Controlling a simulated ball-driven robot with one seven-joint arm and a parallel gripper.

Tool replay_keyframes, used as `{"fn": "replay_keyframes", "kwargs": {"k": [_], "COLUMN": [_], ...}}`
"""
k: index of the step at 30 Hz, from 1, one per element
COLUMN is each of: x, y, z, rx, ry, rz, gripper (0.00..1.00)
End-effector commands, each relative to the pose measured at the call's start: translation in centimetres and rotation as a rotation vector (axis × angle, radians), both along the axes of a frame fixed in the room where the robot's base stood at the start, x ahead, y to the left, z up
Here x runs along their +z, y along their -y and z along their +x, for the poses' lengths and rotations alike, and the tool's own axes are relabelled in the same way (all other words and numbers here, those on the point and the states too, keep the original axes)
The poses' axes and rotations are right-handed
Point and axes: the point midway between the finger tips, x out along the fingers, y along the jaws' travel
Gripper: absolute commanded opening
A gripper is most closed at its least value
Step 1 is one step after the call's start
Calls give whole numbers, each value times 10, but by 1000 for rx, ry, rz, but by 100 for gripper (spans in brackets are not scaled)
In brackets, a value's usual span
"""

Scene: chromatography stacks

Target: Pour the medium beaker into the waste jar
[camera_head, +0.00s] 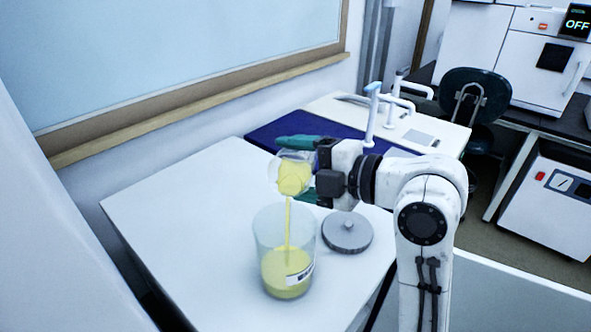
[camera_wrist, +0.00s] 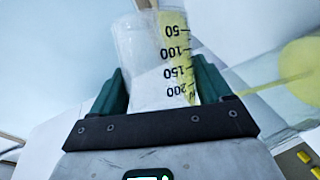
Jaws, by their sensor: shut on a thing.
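My gripper (camera_head: 298,170) is shut on the medium beaker (camera_head: 292,178), a clear beaker with yellow liquid. The beaker is tipped over above the waste jar, and a thin yellow stream falls from it into the jar. The waste jar (camera_head: 269,240) is a wide clear vessel with a label, standing on the white table, with yellow liquid in its lower part. In the wrist view the beaker (camera_wrist: 150,60) sits between the green fingers (camera_wrist: 162,88), its scale marks upside down. The yellow stream and a round yellow patch show at the right there.
A grey round lid (camera_head: 347,232) with a knob lies on the white table (camera_head: 170,220), right of the jar. A blue mat (camera_head: 265,133) and a white bench with tap-like fittings (camera_head: 385,110) are behind. The table's left side is clear.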

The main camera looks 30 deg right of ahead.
Motion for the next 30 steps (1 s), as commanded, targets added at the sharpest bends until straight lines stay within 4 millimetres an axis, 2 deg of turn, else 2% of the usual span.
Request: {"fn": "replay_keyframes", "kwargs": {"k": [30], "x": [-1], "y": [-3], "z": [-3], "rx": [1], "ry": [93], "rz": [-82], "gripper": [38]}}
